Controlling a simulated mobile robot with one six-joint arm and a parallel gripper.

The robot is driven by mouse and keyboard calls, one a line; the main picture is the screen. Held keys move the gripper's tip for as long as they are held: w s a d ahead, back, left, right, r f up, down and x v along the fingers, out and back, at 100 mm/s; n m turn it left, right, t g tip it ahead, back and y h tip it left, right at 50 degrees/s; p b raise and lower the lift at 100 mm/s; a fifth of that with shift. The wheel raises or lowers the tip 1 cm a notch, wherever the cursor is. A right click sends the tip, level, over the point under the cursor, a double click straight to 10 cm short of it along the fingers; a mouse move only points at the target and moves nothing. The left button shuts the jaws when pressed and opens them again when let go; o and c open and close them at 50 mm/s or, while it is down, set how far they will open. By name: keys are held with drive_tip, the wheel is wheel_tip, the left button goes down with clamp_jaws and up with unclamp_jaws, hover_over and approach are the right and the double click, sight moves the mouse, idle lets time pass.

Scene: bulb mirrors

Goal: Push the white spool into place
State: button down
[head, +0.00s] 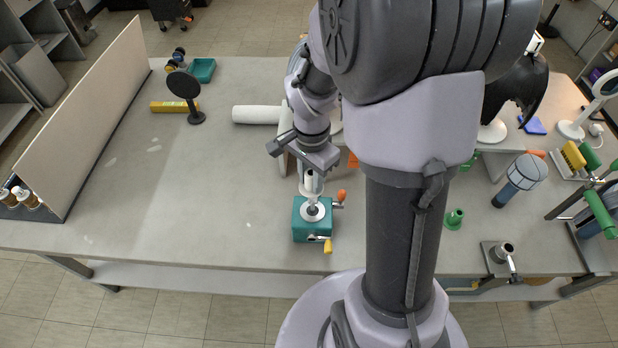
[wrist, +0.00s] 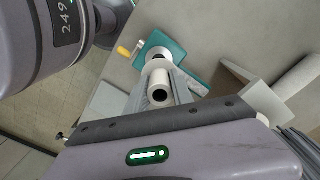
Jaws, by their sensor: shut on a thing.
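The white spool (wrist: 160,82) is in my gripper (wrist: 163,88), with its hollow dark end facing the wrist camera. In the head view the white spool (head: 311,182) stands roughly upright above the teal box (head: 299,232). My gripper (head: 312,178) is shut on it from above. The teal box has a white round flange on top, a yellow handle (head: 327,246) at the front and an orange handle (head: 341,195) at the right. The box also shows in the wrist view (wrist: 188,62). Whether the spool's lower end touches the flange is hard to tell.
A white roll (head: 257,115) lies behind my gripper. A green piece (head: 454,219) is at right. The table's left middle is clear.

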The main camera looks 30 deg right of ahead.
sight(313, 203)
drive_tip(key=f+b, duration=0.2)
drive_tip(key=f, duration=0.1)
drive_tip(key=f+b, duration=0.2)
drive_tip(key=b, duration=0.1)
drive_tip(key=shift+s+d+f, duration=0.15)
drive_tip(key=shift+d+f, duration=0.05)
drive_tip(key=shift+f, duration=0.2)
idle(0.5)
drive_tip(key=shift+f+b, duration=2.5)
drive_tip(key=shift+f, duration=0.1)
drive_tip(key=c, duration=1)
unclamp_jaws()
drive_tip(key=shift+c, duration=0.2)
drive_tip(key=shift+o, duration=0.2)
drive_tip(key=o, duration=0.4)
drive_tip(key=shift+o, duration=0.2)
drive_tip(key=shift+r, duration=0.15)
